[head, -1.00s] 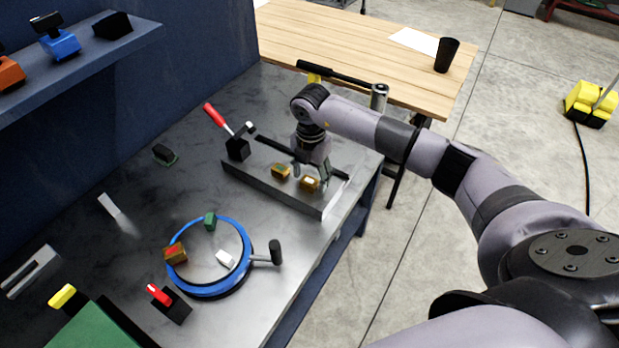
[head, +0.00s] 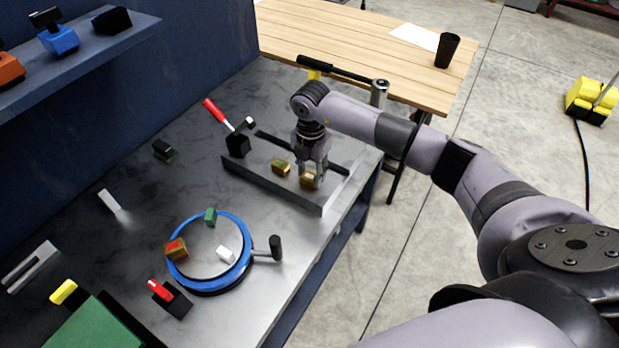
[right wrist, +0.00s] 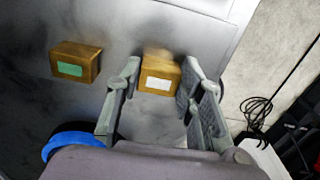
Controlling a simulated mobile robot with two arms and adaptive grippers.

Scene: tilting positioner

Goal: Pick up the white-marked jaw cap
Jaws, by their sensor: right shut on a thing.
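The white-marked jaw cap (head: 309,180) is a brown-gold block on a grey metal tray at the bench's right side. In the right wrist view the cap (right wrist: 158,75) shows its white label between the fingers. My right gripper (head: 313,170) points down over it; in the right wrist view the gripper (right wrist: 158,88) has a finger on each side of the cap and is shut on it. The cap still appears at tray level. My left gripper is not in view.
A green-marked cap (head: 281,167) sits just left on the same tray (head: 270,192). A red-handled clamp (head: 213,110) stands behind. A blue ring positioner (head: 213,290) with blocks on it is at front left. A wooden table (head: 330,40) stands behind the bench.

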